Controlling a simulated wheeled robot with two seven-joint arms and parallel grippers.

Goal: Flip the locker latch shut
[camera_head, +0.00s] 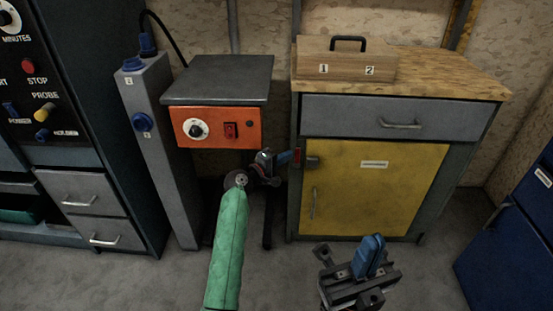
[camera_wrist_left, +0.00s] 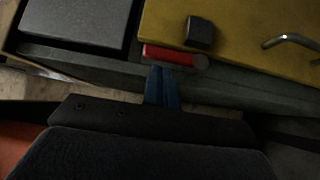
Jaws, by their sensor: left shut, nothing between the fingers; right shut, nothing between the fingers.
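The locker is a grey cabinet with a yellow door (camera_head: 375,190). At the door's left edge is a red latch bar (camera_head: 297,158), with a dark block (camera_head: 312,161) on the door to its right. In the left wrist view the red bar (camera_wrist_left: 170,53) has a round grey end and lies beside the block (camera_wrist_left: 199,32), not across it. My left gripper (camera_head: 285,158) is shut and empty, its blue fingertips (camera_wrist_left: 161,70) right at the bar; whether they touch it I cannot tell. My right gripper (camera_head: 372,245) is shut and empty in front of the door, apart from it.
A door handle (camera_head: 313,203) stands out from the yellow door, and a grey drawer (camera_head: 390,117) is above it. A wooden box (camera_head: 345,64) sits on the cabinet top. An orange-fronted unit (camera_head: 215,127) stands left of the locker. Bare floor (camera_head: 290,275) lies in front.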

